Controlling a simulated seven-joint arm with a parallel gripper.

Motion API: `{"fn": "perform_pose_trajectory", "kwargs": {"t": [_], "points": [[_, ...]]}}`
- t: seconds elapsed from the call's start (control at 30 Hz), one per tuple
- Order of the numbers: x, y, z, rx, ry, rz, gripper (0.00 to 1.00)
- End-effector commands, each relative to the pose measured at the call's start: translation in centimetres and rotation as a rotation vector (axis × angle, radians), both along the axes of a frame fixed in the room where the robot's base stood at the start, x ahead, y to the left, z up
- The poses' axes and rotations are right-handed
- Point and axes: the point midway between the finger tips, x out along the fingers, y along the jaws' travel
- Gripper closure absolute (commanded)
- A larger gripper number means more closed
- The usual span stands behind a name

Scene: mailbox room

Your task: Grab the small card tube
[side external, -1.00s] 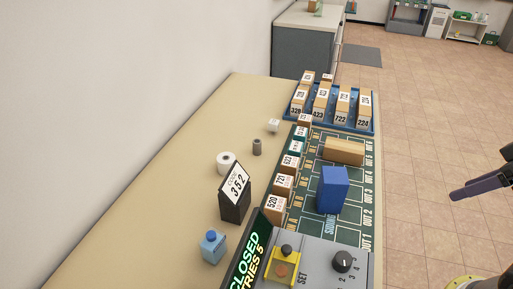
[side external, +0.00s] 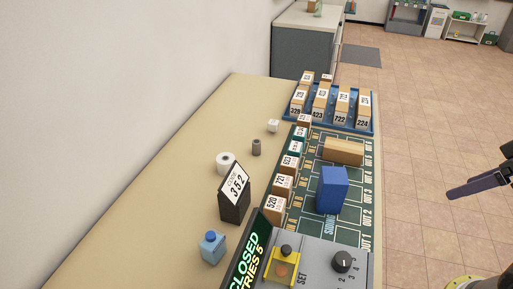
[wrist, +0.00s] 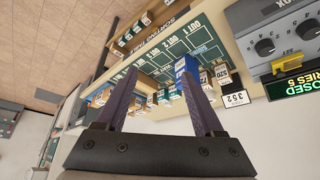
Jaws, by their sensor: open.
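A small grey-brown cylinder (side external: 256,147), which looks like the card tube, stands upright on the tan table in the side view. It is left of the green sorting board and behind a white roll (side external: 226,162). I cannot make the tube out in the wrist view. My gripper (wrist: 158,70) is open and empty in the wrist view, its two dark fingers spread apart. In the side view a purple-grey finger (side external: 478,187) shows at the right edge, above the floor and well away from the tube.
A black stand with a 352 card (side external: 235,199), a blue bottle (side external: 212,247) and a white cube (side external: 273,126) are on the table (side external: 165,190). Numbered boxes, a blue block (side external: 332,190) and a blue rack (side external: 333,119) stand to the right. A control box (side external: 325,262) is in front.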

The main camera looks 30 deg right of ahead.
Motion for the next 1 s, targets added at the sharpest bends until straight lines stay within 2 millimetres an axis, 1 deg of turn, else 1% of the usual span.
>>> {"fn": "perform_pose_trajectory", "kwargs": {"t": [0.03,0.07,0.17,0.2,0.27,0.37,0.4,0.47,0.53,0.57,0.6,0.67,0.7,0.77,0.8,0.87,0.9,0.97,1.0], "points": [[0.7,-0.1,1.4,0.004,-0.037,-0.014,0.31],[1.2,-0.1,2.3,0.007,-0.057,-0.023,0.31],[3.6,-0.3,5.3,0.016,-0.1,-0.051,0.31],[4.8,-0.3,6.6,0.019,-0.114,-0.059,0.31],[6.7,-0.2,8.3,0.024,-0.128,-0.069,0.31],[10.1,0.1,10.6,0.033,-0.142,-0.081,0.31],[11.7,0.3,11.4,0.036,-0.146,-0.084,0.31],[14.1,0.6,12.4,0.039,-0.149,-0.086,0.31],[17.1,1.2,13.3,0.044,-0.15,-0.089,0.31],[18.4,1.5,13.6,0.046,-0.15,-0.088,0.31],[20.1,1.9,13.9,0.049,-0.149,-0.089,0.31],[22.7,2.5,14.1,0.05,-0.147,-0.089,0.31],[24.4,3.0,14.1,0.051,-0.143,-0.087,0.31],[27.0,3.8,13.8,0.052,-0.137,-0.084,0.31],[28.6,4.4,13.4,0.053,-0.132,-0.081,0.31],[31.1,5.4,12.7,0.054,-0.123,-0.077,0.31],[32.6,6.0,12.1,0.053,-0.116,-0.073,0.31],[34.9,7.1,10.9,0.05,-0.104,-0.065,0.31],[36.4,7.9,9.9,0.048,-0.094,-0.06,0.31]]}}
